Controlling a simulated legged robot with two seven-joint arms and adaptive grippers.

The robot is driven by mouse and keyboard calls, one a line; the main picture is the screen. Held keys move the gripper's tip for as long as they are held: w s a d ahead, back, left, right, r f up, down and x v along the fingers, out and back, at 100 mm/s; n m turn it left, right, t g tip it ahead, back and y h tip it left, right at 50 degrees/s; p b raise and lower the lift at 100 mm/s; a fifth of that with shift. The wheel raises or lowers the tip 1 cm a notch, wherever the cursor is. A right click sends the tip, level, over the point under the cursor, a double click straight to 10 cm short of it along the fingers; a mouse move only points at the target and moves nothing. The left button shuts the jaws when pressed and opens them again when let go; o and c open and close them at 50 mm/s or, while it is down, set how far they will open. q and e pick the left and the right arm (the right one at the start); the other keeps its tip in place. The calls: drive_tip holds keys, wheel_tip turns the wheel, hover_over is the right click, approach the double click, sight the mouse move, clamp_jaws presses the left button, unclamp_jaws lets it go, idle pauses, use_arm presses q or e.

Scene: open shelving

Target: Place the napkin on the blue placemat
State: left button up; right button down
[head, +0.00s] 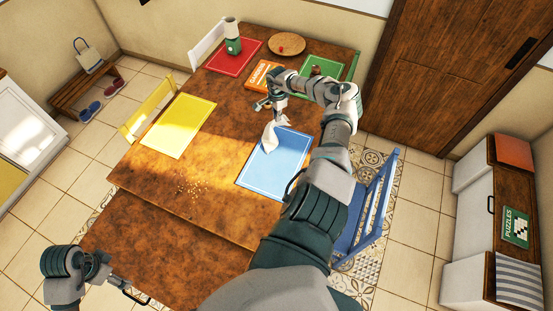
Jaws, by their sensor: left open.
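The white napkin (270,137) hangs crumpled below my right gripper (281,119), over the upper left part of the blue placemat (277,169). My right gripper looks shut on the napkin's top; its fingertips are small and partly hidden. Whether the napkin's lower end touches the mat is unclear. The blue placemat lies flat near the table's right edge, its right side partly behind my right arm. My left gripper (128,288) is open and empty, low at the left near the table's front end.
The wooden table (190,237) also bears a yellow placemat (178,126), a red one (222,61) with a green-and-white cup, an orange book (263,74), a round board (286,44) and a green placemat (325,66). Crumbs (192,188) lie mid-table. A blue chair (372,215) stands at right.

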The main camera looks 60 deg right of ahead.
drive_tip(key=s+a+f, duration=0.3)
drive_tip(key=a+f, duration=0.2)
drive_tip(key=a, duration=0.1)
drive_tip(key=s+a+f, duration=0.2)
drive_tip(key=a+f, duration=0.4)
drive_tip(key=s+a+f, duration=0.3)
drive_tip(key=a+f, duration=0.2)
drive_tip(key=a, duration=0.1)
drive_tip(key=shift+s+a+f, duration=0.25)
drive_tip(key=shift+s+f, duration=0.05)
drive_tip(key=shift+f, duration=0.05)
drive_tip(key=c, duration=0.9)
unclamp_jaws()
